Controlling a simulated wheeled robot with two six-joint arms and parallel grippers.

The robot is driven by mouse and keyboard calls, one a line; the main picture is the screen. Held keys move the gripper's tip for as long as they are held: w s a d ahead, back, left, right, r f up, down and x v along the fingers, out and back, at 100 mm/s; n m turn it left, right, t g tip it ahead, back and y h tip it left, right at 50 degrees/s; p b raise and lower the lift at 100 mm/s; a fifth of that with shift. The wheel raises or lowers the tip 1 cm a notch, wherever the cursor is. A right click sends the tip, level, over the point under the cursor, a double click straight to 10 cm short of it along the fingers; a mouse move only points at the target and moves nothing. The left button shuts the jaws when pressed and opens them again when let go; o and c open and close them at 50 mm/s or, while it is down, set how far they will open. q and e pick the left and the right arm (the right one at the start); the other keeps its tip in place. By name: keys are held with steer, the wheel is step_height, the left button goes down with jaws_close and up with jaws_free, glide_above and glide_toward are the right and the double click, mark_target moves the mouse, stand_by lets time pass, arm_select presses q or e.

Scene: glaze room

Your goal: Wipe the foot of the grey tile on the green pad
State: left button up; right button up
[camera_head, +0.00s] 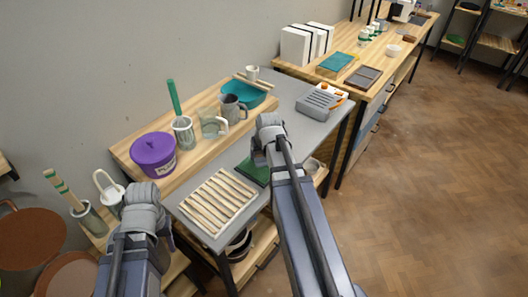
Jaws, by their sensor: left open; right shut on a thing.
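The green pad (252,172) lies on the grey table top (283,104), partly covered by my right arm. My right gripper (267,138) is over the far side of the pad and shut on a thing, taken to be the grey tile. The gripper and arm hide that thing, so its foot and any contact with the pad cannot be seen. My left gripper (142,198) is open, at the near left, in front of the wooden shelf. Its fingertips are hard to make out.
A slatted wooden rack (218,201) lies left of the pad. A grey slotted holder (320,102) stands to its right. Behind, a raised wooden shelf (122,152) carries a purple tub (153,156), mugs and a teal bowl (245,96). Open floor (420,190) lies right.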

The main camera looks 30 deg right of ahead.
steer(key=shift+s+a, duration=0.15)
steer(key=shift+a, duration=0.15)
steer(key=shift+s+a, duration=0.2)
steer(key=shift+a, duration=0.35)
steer(key=shift+s+a, duration=0.2)
steer(key=shift+a, duration=0.3)
steer(key=shift+w+d, duration=0.25)
steer(key=shift+d, duration=0.35)
steer(key=shift+w+d, duration=0.25)
steer(key=shift+d, duration=0.35)
steer(key=shift+d, duration=0.1)
steer(key=shift+w+d+f, duration=0.1)
steer(key=shift+w+d, duration=0.15)
steer(key=shift+d, duration=0.25)
steer(key=shift+w+d, duration=0.2)
steer(key=shift+d, duration=0.3)
steer(key=shift+s+a, duration=0.1)
steer(key=shift+a, duration=0.05)
